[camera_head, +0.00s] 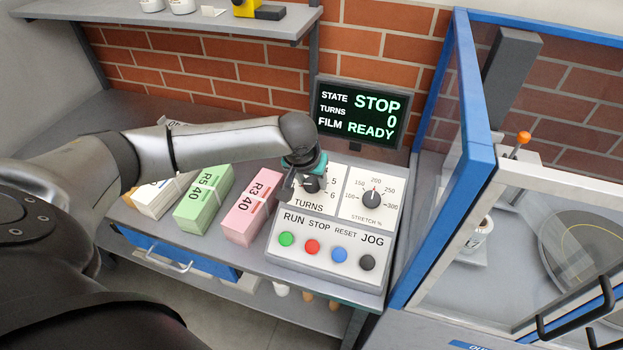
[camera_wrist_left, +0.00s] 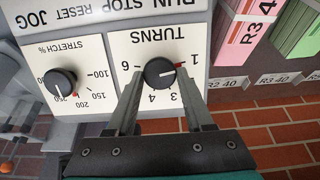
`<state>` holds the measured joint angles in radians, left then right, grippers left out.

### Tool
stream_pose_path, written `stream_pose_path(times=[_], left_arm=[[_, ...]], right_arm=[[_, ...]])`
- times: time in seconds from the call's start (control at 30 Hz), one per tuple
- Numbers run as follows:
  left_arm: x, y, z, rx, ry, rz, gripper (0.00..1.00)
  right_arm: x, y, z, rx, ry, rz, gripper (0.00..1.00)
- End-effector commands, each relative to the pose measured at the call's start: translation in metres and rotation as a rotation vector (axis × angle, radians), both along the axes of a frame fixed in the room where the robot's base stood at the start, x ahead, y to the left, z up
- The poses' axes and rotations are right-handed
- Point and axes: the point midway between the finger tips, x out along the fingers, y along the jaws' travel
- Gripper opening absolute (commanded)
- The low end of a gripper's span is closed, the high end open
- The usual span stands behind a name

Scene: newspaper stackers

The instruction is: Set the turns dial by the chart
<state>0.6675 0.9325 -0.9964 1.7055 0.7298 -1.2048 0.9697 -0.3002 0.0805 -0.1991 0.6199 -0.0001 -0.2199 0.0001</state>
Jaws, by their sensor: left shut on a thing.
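The turns dial (camera_head: 312,183) is a dark round knob on the white control panel (camera_head: 283,261). My left gripper (camera_head: 305,172) is over it and hides part of its scale. In the left wrist view, which shows the panel upside down, the turns dial (camera_wrist_left: 159,73) sits between the two fingers of my left gripper (camera_wrist_left: 160,85), which are shut on it. Its red mark faces right, near the 1. The 6, 4 and 3 also show; the fingers cover the 2 and 5. I see no readable chart. My right gripper is out of view.
The stretch dial (camera_head: 372,198) is beside the turns dial. Green, red, blue and black buttons sit below. A screen (camera_head: 360,115) reads STOP, turns 0, film READY. Pink R3 40 (camera_head: 252,206) and green R5 40 (camera_head: 203,199) bundles lie left. A blue-framed enclosure (camera_head: 468,100) stands right.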

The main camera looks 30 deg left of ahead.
Motion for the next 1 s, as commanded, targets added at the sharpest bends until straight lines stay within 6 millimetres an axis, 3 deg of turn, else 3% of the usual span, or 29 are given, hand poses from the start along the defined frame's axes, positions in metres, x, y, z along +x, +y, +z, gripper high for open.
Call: stream_pose_path(times=[0.1,0.47,1.0], left_arm=[[0.0,0.0,0.0,0.0,0.001,0.0,0.0],[-0.001,0.0,0.002,0.026,0.01,-0.045,0.0],[-0.001,-0.003,0.003,0.236,0.063,-0.422,0.0]], right_arm=[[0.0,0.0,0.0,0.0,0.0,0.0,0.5],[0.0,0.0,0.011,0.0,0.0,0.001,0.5],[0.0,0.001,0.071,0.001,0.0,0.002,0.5]])
